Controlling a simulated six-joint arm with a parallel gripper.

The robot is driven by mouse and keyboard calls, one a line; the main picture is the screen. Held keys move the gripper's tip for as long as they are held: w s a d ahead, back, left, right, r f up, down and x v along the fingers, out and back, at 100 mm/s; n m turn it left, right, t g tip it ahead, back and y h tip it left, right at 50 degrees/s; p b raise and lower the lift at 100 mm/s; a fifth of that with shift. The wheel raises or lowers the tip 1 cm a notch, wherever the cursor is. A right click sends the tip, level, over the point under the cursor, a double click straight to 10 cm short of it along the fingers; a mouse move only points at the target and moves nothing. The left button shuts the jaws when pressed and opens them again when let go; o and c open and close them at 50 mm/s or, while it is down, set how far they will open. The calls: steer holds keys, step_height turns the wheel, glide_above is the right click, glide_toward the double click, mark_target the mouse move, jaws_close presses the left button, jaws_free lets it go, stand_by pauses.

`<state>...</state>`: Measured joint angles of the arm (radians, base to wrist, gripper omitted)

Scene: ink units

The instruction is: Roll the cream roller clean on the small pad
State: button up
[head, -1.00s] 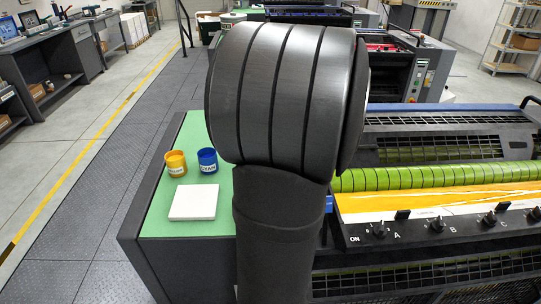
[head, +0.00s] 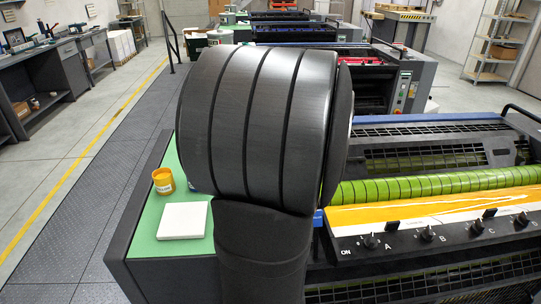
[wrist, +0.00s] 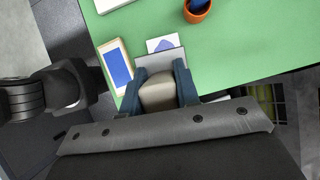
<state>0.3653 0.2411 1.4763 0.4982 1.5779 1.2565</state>
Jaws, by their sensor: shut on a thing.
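In the wrist view my gripper (wrist: 160,72) is shut on a cream, rounded block between its dark blue fingers, which I take for the cream roller (wrist: 158,92). A grey plate shows just beyond it. The gripper is over the green top (wrist: 255,35); I cannot tell whether the roller touches anything. In the head view my own arm hides the gripper and the roller. A white square pad (head: 183,220) lies flat on the green top, left of my arm. A pale block with a blue face (wrist: 116,62) lies left of the gripper in the wrist view.
A yellow cup (head: 163,181) stands behind the white pad. An orange cup (wrist: 197,10) with something blue inside and a card with a purple shape (wrist: 160,44) lie beyond the gripper. A press with a green roller (head: 430,186) and knobs stands to the right.

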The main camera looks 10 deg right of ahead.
stand_by(0.3)
steer(key=a, duration=0.7)
steer(key=shift+w+f, duration=0.2)
steer(key=shift+f, duration=1.05)
steer(key=shift+w+f, duration=0.15)
steer(key=shift+f, duration=1.1)
steer(key=shift+f, duration=0.6)
